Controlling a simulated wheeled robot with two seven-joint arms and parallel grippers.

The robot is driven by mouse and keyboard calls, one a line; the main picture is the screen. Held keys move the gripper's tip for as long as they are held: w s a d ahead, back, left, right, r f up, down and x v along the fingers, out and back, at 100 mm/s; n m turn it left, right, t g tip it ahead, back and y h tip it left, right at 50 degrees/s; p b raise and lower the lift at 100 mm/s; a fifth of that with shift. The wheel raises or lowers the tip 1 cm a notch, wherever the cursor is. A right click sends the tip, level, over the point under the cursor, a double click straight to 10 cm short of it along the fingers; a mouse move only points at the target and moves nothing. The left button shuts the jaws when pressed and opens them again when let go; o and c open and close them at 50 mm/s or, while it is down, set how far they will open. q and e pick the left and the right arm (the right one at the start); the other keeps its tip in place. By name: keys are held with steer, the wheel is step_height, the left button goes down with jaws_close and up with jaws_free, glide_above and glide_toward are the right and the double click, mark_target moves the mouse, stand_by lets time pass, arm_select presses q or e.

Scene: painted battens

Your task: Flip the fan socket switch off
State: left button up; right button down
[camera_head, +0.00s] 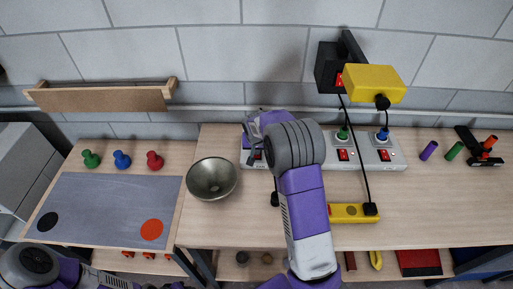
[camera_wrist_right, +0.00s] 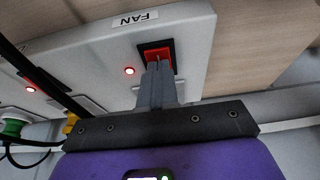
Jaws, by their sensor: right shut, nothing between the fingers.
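A white socket strip (camera_head: 398,150) lies along the back of the table, with red rocker switches. In the right wrist view, the FAN label (camera_wrist_right: 136,20) shows upside down on the strip, near a red switch (camera_wrist_right: 159,55) in a black frame. A red light (camera_wrist_right: 129,71) glows beside that switch. My right gripper (camera_wrist_right: 157,68) is shut and empty, its fingertips at the fan switch, apparently touching it; the fingers partly cover it. In the head view the right gripper (camera_head: 254,152) is over the strip's left end, largely hiding that part. My left arm shows at the lower left; its gripper is out of view.
Green (camera_head: 343,133) and blue (camera_head: 382,135) plugs stand in the strip, with black cables. A metal bowl (camera_head: 211,180) sits left of my right arm. A yellow-black box (camera_head: 373,83) is on the wall. A yellow bar (camera_head: 347,213) lies in front.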

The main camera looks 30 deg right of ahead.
steer(key=shift+s+f, duration=0.1)
steer(key=r+p, duration=0.1)
steer(key=r, duration=0.1)
steer(key=r+p, duration=0.2)
steer(key=shift+s+a+r, duration=0.1)
steer(key=shift+a+r, duration=0.1)
steer(key=shift+r, duration=0.1)
steer(key=v, duration=0.9)
steer(key=shift+s+r, duration=0.2)
steer(key=shift+r, duration=0.05)
steer(key=w+d+b, duration=0.1)
steer(key=b, duration=0.7)
steer(key=shift+w+r, duration=0.1)
steer(key=shift+r, duration=0.05)
